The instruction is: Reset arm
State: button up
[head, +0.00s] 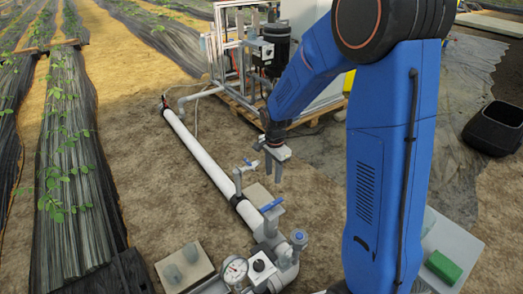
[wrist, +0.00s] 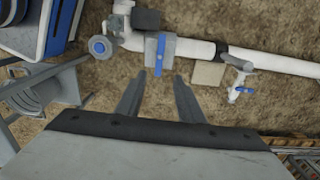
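My gripper (head: 275,180) hangs fingers-down in the middle of the head view, above the ground and to the right of the white pipe (head: 205,155). Its two fingers are apart with nothing between them. In the wrist view the open fingers (wrist: 159,78) point toward the pipework, and bare soil shows between them. A grey valve with a blue lever (wrist: 161,50) lies beyond the fingertips in that view; it also shows in the head view (head: 270,206). My blue arm fills the right middle of the head view.
A small tap (head: 247,165) with a blue handle rises from the pipe near my gripper. A pressure gauge (head: 234,270) and blue knob (head: 299,237) stand at the front. A framed pump skid (head: 235,50) is behind. A black bin (head: 495,128) and green block (head: 443,267) are right.

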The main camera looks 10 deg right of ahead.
jog(key=s+d+r+n+t, duration=0.1)
jog(key=s+d+r+n, duration=0.15)
jog(key=s+r, duration=0.45)
jog(key=s+d+r+n+t, duration=0.15)
jog(key=s+r+n, duration=0.3)
jog(key=r, duration=0.45)
jog(key=s+d+r+n+t, duration=0.1)
jog(key=s+r+n, duration=0.2)
jog(key=s, duration=0.6)
jog(key=s+d+r+n+t, duration=0.1)
jog(key=s+d+r+n, duration=0.1)
jog(key=s, duration=0.7)
jog(key=shift+s+r+n, duration=0.25)
jog(key=shift+r+n, duration=0.45)
jog(key=shift+n, duration=0.1)
